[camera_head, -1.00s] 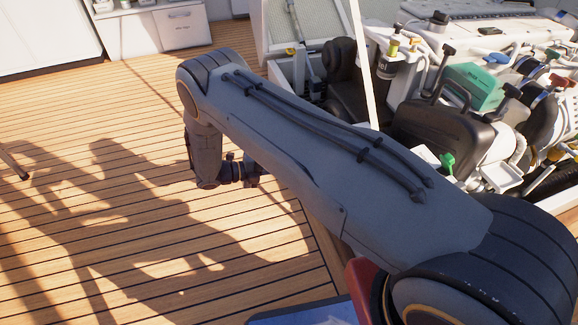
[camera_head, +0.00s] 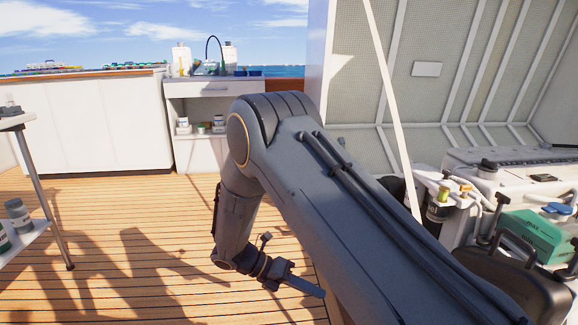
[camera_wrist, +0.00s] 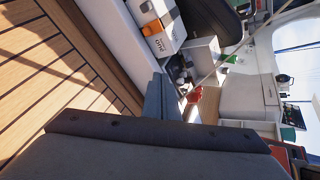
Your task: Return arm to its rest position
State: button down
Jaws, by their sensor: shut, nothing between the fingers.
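My arm crosses the head view from the lower right up to a raised elbow, then folds down on the left. My gripper (camera_head: 312,290) hangs low in front of the arm, above the deck, pointing right and slightly down. Its fingers are together with nothing held between them. In the wrist view, a large dark part of my own body fills the bottom. The gripper is apart from the engine bay's parts on the right.
The open engine hatch lid (camera_head: 372,110) stands at the back right, with a white prop rod (camera_head: 392,110). A green box (camera_head: 532,238) sits in the engine bay. A white cabinet (camera_head: 95,125) and a sink counter (camera_head: 215,90) stand behind. A side table (camera_head: 50,190) is at left. Deck between is clear.

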jog(key=s+a+r+m+y, duration=0.3)
jog(key=s+r+m+y, duration=0.1)
jog(key=s+r+m, duration=0.3)
jog(key=s+a+r+m+y, duration=0.3)
jog(key=s+r+m, duration=0.2)
jog(key=s+r, duration=0.35)
jog(key=s+a+r+m+y, duration=0.1)
jog(key=s+r+m+y, duration=0.3)
jog(key=s, duration=0.3)
jog(key=s+a+r+m+y, duration=0.1)
jog(key=s+r+m+y, duration=0.2)
jog(key=s+r+m, duration=0.35)
jog(key=d+r+m+p, duration=0.2)
jog(key=d+r+p, duration=0.5)
jog(key=p, duration=0.6)
jog(key=d+r+m+h+p, duration=0.1)
jog(key=d+r+m+p, duration=0.1)
jog(key=d+r+p, duration=0.4)
jog(key=s+d+r+m+h+p, duration=0.1)
jog(key=d+r+m+p, duration=0.2)
jog(key=d+r+p, duration=0.4)
notch_tip(320, 180, up, 7)
jog(key=p, duration=1.2)
jog(key=shift+d+p, duration=0.35)
jog(key=shift+s+r, duration=0.1)
